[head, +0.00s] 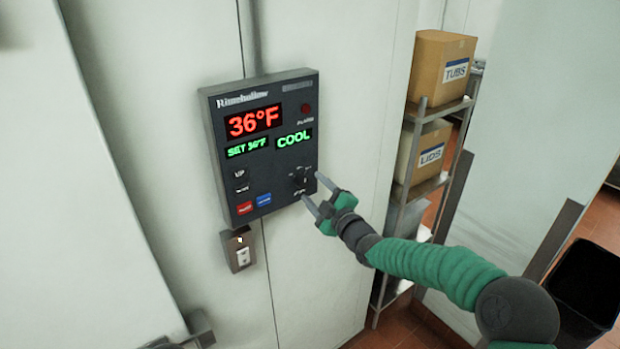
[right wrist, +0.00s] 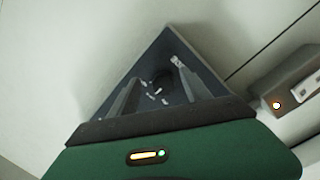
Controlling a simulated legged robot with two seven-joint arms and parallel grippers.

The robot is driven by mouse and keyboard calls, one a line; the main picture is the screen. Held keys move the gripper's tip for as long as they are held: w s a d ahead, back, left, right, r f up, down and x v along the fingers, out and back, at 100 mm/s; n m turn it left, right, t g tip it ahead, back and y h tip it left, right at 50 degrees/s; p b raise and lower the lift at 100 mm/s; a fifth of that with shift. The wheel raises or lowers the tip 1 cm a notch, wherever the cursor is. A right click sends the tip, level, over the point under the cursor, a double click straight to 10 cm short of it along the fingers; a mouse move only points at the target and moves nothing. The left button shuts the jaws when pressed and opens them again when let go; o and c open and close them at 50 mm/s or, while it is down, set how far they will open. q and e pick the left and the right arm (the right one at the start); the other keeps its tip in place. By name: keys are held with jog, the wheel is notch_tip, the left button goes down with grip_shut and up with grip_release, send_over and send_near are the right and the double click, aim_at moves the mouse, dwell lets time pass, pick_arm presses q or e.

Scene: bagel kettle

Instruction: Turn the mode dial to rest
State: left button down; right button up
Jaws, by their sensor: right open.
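The dark control panel (head: 270,110) is mounted on the pale wall. Its displays read 36°F, SET 36°F and COOL. The black mode dial (head: 301,178) is at the panel's lower right; it also shows in the right wrist view (right wrist: 161,84), with small light labels around it. My right gripper (head: 312,188) is open at the panel's lower right corner, its fingers pointing toward the dial. In the right wrist view the two fingers (right wrist: 153,92) lie on either side of the dial; I cannot tell whether they touch it. My left gripper is not in view.
A metal shelf (head: 418,150) at the right holds a TUBS box (head: 440,65) and a LIDS box (head: 422,154). A black bin (head: 583,285) stands at the lower right.

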aim_at(301, 185)
jog(key=shift+w+a+r, duration=0.3)
jog(key=shift+a+r, duration=0.05)
jog(key=shift+a, duration=1.3)
jog(key=shift+c, duration=2.1)
jog(key=shift+w+d+f, duration=0.1)
jog(key=shift+d+f, duration=0.15)
jog(key=shift+d, duration=0.5)
grip_shut()
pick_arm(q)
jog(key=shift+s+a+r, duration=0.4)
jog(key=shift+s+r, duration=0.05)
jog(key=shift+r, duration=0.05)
pick_arm(e)
jog(key=shift+a, duration=0.15)
